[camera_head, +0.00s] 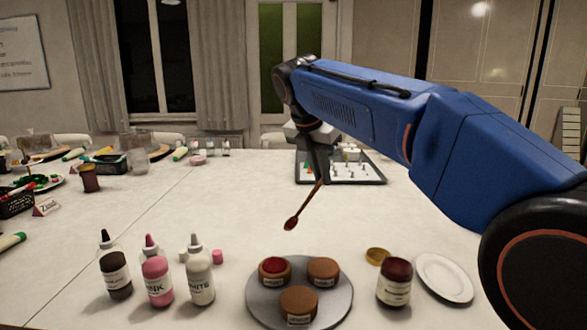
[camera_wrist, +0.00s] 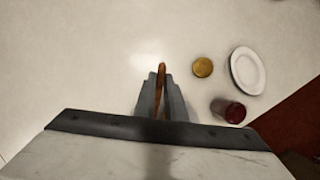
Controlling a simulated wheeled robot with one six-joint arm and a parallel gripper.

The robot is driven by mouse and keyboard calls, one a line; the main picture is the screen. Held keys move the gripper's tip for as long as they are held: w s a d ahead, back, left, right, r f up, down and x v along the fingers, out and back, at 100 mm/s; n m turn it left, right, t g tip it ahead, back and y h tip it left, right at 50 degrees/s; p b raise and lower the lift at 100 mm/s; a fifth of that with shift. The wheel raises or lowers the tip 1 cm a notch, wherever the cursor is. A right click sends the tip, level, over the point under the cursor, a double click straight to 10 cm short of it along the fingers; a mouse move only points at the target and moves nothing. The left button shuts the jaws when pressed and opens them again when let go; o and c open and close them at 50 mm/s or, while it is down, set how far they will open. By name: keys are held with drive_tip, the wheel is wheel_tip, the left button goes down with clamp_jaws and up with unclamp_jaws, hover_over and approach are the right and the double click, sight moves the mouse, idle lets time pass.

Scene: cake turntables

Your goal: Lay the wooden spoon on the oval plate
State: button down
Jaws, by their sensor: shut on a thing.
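The wooden spoon (camera_head: 303,207) hangs tilted in the air above the table in the head view, its dark reddish bowl end low and to the left. My gripper (camera_head: 318,178) is shut on its upper end. In the wrist view the spoon (camera_wrist: 161,78) shows as a brown strip between the fingers of my gripper (camera_wrist: 161,95). The white oval plate (camera_head: 444,278) lies empty on the table at the right front, apart from the spoon. In the wrist view the plate (camera_wrist: 247,71) is to the right of my gripper.
A dark red jar (camera_head: 395,282) and a gold lid (camera_head: 377,256) stand just left of the plate. A grey turntable (camera_head: 262,312) holds three small labelled cakes or pots. Several squeeze bottles (camera_head: 157,280) stand at the left front. A dark tray (camera_head: 370,171) lies behind my gripper. The middle table is clear.

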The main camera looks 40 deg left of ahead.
drive_tip(key=w+d+f+m+g+h, duration=0.1)
drive_tip(key=d+f+m+g, duration=0.3)
drive_tip(key=d+m, duration=0.85)
drive_tip(key=d+f+m+g+h, duration=0.1)
drive_tip(key=d+f+m, duration=0.55)
drive_tip(key=d, duration=1.05)
drive_tip(key=shift+s+d+f+m+y, duration=0.35)
drive_tip(key=shift+s+d+f+m, duration=0.25)
drive_tip(key=shift+d+f+m, duration=0.85)
drive_tip(key=shift+s+d+f+m+y, duration=0.3)
drive_tip(key=shift+s+d+f+m, duration=0.3)
drive_tip(key=shift+d+f+m, duration=0.8)
drive_tip(key=shift+s+d+f+m+y, duration=0.35)
drive_tip(key=shift+s+d+f+m, duration=0.25)
drive_tip(key=shift+d+f+m, duration=0.85)
drive_tip(key=shift+d+r+m, duration=0.15)
drive_tip(key=shift+r+m, duration=0.15)
drive_tip(key=shift+m, duration=0.1)
drive_tip(key=c, duration=1.7)
unclamp_jaws()
drive_tip(key=shift+c, duration=0.2)
